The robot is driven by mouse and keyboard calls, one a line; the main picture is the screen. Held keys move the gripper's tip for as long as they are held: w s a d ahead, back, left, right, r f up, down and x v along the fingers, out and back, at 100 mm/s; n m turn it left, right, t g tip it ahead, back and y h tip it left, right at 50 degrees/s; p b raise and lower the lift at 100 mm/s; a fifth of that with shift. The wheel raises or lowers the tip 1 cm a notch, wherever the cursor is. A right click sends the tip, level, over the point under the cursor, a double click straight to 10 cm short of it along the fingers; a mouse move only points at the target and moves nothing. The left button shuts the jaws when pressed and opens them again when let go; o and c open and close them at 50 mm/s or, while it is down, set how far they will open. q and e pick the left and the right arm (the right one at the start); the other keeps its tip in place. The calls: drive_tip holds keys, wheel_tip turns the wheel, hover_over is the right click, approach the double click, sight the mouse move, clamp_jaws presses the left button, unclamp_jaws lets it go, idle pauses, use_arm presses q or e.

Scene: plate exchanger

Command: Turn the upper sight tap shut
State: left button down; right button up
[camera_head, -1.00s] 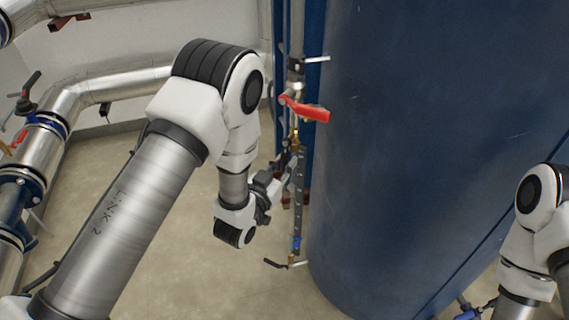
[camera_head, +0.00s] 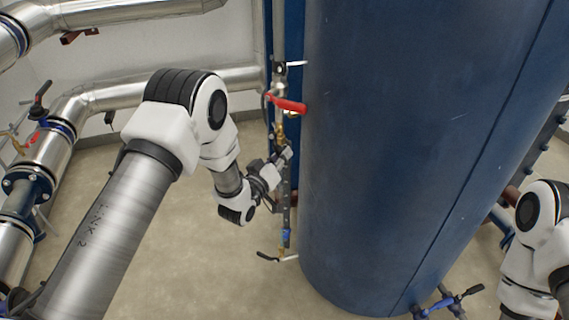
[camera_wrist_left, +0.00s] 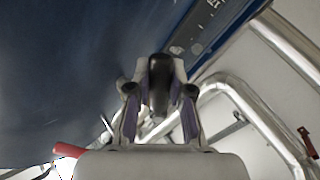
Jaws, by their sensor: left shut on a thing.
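The sight gauge is a thin upright column (camera_head: 286,205) beside the big blue tank, with brass fittings. The upper sight tap's black lever (camera_wrist_left: 158,85) shows between my fingers in the wrist view. My left gripper (camera_head: 282,158) is at the upper part of the gauge, just below the upper brass fitting (camera_head: 280,133). In the wrist view, my left gripper (camera_wrist_left: 160,95) is shut on the black lever. The fingers hide most of the tap in the head view, so its angle is unclear. My right gripper is out of view; only part of its arm shows.
A red lever (camera_head: 288,104) sits above my left gripper. A lower tap with a black handle (camera_head: 268,256) is near the gauge's foot. The blue tank (camera_head: 400,150) stands close on the right. Silver pipes (camera_head: 150,95) run at the left. The floor (camera_head: 190,270) between is clear.

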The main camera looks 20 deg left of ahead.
use_arm(q)
drive_tip(key=shift+d+r+n+p, duration=0.4)
drive_tip(key=shift+r+n, duration=0.05)
drive_tip(key=shift+n, duration=0.45)
drive_tip(key=n, duration=0.1)
drive_tip(key=d+r+n+p, duration=0.1)
drive_tip(key=shift+s+n, duration=0.15)
drive_tip(key=shift+n, duration=0.25)
drive_tip(key=shift+s+d+r+n+p, duration=0.1)
drive_tip(key=shift+d+r+n+p, duration=0.1)
drive_tip(key=shift+r+n+p, duration=0.8)
drive_tip(key=shift+w+d+r+n+p, duration=0.15)
drive_tip(key=shift+n+p, duration=0.4)
drive_tip(key=shift+n, duration=0.9)
drive_tip(key=shift+s+d+r+n+p, duration=0.2)
drive_tip(key=shift+r+n+p, duration=0.5)
drive_tip(key=shift+n, duration=0.55)
drive_tip(key=shift+f, duration=0.1)
drive_tip(key=c, duration=1)
unclamp_jaws()
